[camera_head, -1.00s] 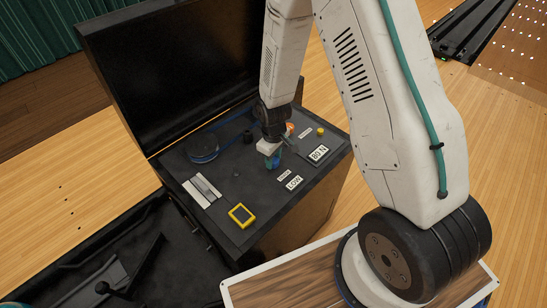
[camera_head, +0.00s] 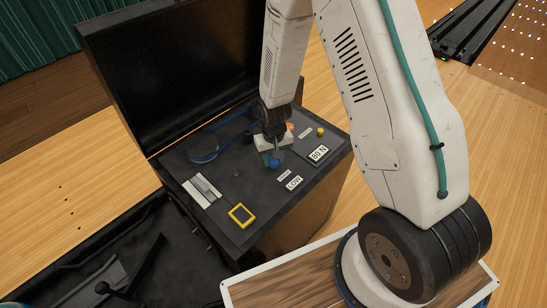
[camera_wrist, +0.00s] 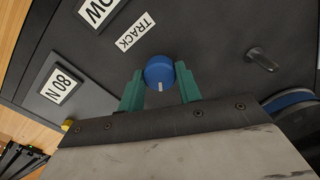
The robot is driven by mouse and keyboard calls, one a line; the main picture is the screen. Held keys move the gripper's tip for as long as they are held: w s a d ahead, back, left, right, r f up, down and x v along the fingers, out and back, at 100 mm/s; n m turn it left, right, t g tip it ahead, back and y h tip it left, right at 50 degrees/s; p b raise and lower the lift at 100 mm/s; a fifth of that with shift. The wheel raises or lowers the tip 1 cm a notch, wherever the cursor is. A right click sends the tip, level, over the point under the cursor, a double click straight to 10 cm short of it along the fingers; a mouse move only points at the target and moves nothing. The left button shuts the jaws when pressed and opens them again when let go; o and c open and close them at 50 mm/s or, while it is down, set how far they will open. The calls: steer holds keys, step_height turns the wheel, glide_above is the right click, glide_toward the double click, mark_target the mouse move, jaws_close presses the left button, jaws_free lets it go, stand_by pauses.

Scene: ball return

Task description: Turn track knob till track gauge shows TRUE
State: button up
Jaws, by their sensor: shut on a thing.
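The blue track knob (camera_wrist: 159,72) sits between the two green fingers of my gripper (camera_wrist: 160,90) in the wrist view, with a white index mark on its face. My gripper (camera_head: 274,160) is shut on it, and the knob shows as a small blue spot in the head view. A white label reading TRACK (camera_wrist: 135,31) lies beside the knob. The track gauge (camera_head: 294,182) reads LOW in the head view; in the wrist view the gauge (camera_wrist: 100,8) is cut off, with only "OW" showing.
Another gauge (camera_head: 319,153) reads 80 N. A yellow-framed square (camera_head: 242,215), a small metal peg (camera_wrist: 262,60) and a blue-rimmed pulley (camera_head: 204,150) are on the same dark panel. The raised black lid (camera_head: 180,60) stands behind the panel.

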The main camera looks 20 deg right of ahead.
steer(key=shift+m, duration=0.9)
steer(key=o, duration=1)
step_height(320, 180, up, 8)
steer(key=shift+f, duration=0.1)
